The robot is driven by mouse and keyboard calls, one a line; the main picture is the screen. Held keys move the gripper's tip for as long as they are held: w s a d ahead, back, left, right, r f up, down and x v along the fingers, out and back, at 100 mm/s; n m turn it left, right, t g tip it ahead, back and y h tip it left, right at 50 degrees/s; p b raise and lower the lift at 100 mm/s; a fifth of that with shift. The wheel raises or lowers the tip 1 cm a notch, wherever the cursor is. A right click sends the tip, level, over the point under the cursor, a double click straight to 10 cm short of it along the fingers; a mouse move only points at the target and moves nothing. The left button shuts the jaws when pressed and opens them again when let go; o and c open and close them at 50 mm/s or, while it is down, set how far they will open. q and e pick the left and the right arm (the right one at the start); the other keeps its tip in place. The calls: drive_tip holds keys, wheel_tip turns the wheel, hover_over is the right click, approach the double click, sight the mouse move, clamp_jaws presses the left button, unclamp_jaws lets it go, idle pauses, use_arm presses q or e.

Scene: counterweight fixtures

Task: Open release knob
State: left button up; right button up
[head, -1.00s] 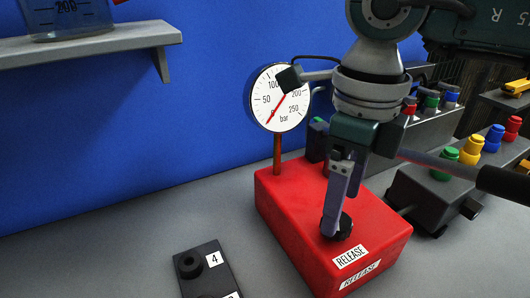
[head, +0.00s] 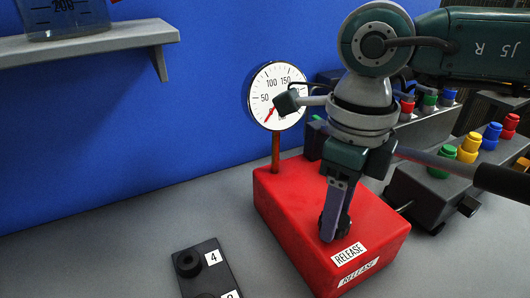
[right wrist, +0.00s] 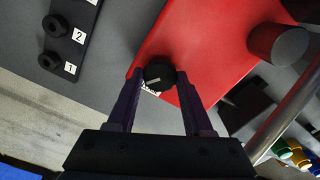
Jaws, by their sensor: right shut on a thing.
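The red release box (head: 290,205) stands on the grey bench, with RELEASE labels at its front. Its round black release knob (right wrist: 159,74) shows in the right wrist view with a light pointer line on top. My right gripper (right wrist: 159,80) has a finger on each side of the knob and is shut on it. In the head view this gripper (head: 332,232) points down onto the box top, and its fingers largely hide the knob. A pressure gauge (head: 272,92) stands on a post at the box; its red needle points to the lower left, partly hidden by my arm. My left gripper is not in view.
A dark plate with numbered knobs (head: 206,268) lies left of the box. A panel with green, yellow, blue and red buttons (head: 468,150) stands to the right. A shelf (head: 90,44) with a measuring vessel (head: 66,18) is at upper left.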

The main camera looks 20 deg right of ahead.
clamp_jaws()
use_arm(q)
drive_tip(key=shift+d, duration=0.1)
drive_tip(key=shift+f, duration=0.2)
use_arm(e)
drive_tip(key=n+b, duration=0.3)
drive_tip(key=shift+f+n, duration=0.15)
drive_tip(key=shift+n, duration=0.15)
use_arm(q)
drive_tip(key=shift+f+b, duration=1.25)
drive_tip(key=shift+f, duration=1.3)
use_arm(e)
drive_tip(key=shift+n, duration=1.8)
drive_tip(key=shift+r, duration=0.2)
drive_tip(key=o, duration=0.9)
unclamp_jaws()
drive_tip(key=shift+c, duration=0.2)
